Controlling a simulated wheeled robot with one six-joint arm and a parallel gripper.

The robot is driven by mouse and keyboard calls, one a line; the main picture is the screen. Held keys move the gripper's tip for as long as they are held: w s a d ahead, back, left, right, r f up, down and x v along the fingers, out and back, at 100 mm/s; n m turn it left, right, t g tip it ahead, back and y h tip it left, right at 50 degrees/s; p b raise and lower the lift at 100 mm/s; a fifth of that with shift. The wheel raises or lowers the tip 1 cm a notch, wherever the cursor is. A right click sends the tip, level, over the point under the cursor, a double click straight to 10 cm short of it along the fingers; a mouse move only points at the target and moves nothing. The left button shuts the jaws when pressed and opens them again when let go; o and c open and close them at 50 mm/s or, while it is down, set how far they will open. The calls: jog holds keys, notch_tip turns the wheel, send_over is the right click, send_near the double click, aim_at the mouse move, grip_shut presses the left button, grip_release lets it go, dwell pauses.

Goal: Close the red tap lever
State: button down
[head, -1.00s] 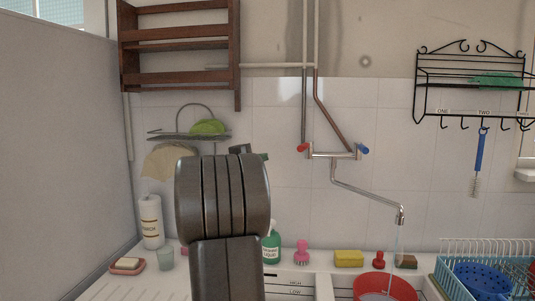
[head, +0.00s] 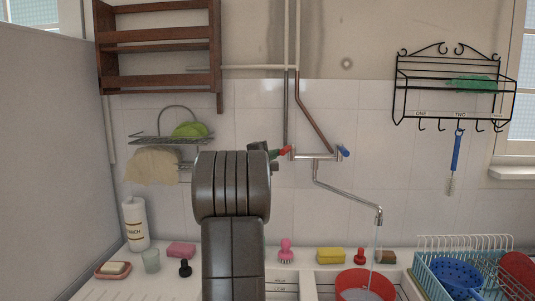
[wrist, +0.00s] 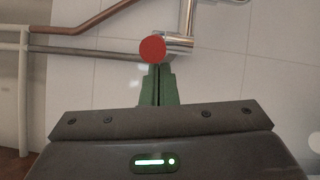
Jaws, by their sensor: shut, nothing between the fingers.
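The red tap lever (head: 285,151) is at the left end of the chrome wall tap (head: 318,157); a blue lever (head: 343,152) is at the right end. A thin stream of water (head: 376,238) falls from the spout. My gripper (head: 274,153) is beside the red lever on its left, partly hidden behind my arm. In the wrist view, my green fingers (wrist: 158,82) are shut and empty, with their tips at the lower edge of the round red lever end (wrist: 152,49). I cannot tell whether they touch it.
Pipes (head: 291,75) run up the wall above the tap. A wire shelf (head: 170,139) hangs left of my arm, and a black rack (head: 450,90) hangs at right. Below are a red basin (head: 365,284), a yellow sponge (head: 330,256) and a dish rack (head: 430,270).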

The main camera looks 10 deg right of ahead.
jog(key=shift+s+d+b, duration=0.1)
jog(key=shift+b, duration=0.3)
jog(key=d+n+t+y+b, duration=0.1)
jog(key=b, duration=0.3)
jog(key=s+d+n+t+y+b, duration=0.1)
jog(key=y+b, duration=0.1)
jog(key=b, duration=0.3)
jog(key=shift+s+f+n+t, duration=0.2)
jog(key=shift+s+n+t, duration=0.1)
jog(key=shift+s+d+r+b, duration=0.25)
jog(key=shift+d+b, duration=0.15)
jog(key=shift+b, duration=0.25)
